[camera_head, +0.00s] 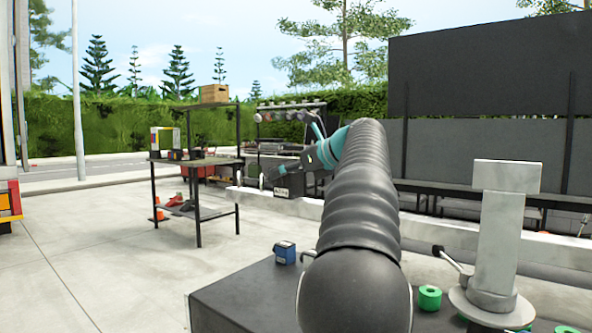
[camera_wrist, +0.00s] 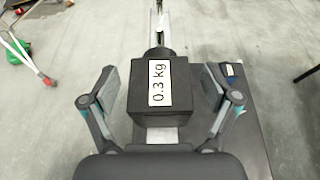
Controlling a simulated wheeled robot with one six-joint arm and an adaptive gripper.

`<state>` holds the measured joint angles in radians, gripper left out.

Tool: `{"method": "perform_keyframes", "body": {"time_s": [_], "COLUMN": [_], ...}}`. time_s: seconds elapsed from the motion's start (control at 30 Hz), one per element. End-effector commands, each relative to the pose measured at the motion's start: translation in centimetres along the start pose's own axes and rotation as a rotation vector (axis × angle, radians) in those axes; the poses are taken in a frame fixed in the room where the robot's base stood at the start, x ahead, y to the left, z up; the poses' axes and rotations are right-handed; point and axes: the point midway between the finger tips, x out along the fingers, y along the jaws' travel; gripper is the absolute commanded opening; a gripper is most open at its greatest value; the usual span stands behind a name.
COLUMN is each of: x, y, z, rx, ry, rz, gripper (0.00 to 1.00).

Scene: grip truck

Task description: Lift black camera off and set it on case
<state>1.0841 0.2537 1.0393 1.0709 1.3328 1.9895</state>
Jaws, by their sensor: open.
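The black camera is a black box with a white "0.3 kg" label (camera_wrist: 140,108) and a smaller block at its far side in the wrist view. It appears to sit on a pale rail. In the head view, a black box with a white label (camera_head: 290,185) shows by the pale beam (camera_head: 420,225). My gripper (camera_wrist: 160,95) is open, with one finger on each side of the camera and gaps visible on both sides. In the head view my arm hides much of the middle. I cannot tell for sure which thing is the case.
The blue block also shows in the wrist view (camera_wrist: 232,73). A metal table (camera_head: 215,214) stands left. Open concrete lies left.

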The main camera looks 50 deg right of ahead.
Motion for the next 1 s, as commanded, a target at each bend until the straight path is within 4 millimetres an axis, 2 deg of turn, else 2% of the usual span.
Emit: {"method": "perform_keyframes", "body": {"time_s": [0.3, 0.6, 0.63, 0.7, 0.73, 1.0], "x": [0.20, 0.19, 0.19, 0.19, 0.19, 0.19], "y": [-0.01, -0.01, -0.01, -0.01, -0.01, -0.01], "z": [0.02, 0.01, 0.01, 0.01, 0.01, 0.02], "rx": [0.000, 0.000, 0.000, 0.000, 0.000, 0.000], "ry": [0.000, 0.000, 0.000, 0.000, 0.000, -0.001], "rz": [-0.001, -0.001, -0.001, -0.001, -0.001, -0.001], "gripper": [0.88, 0.12, 0.55, 0.38, 0.33, 0.33]}}
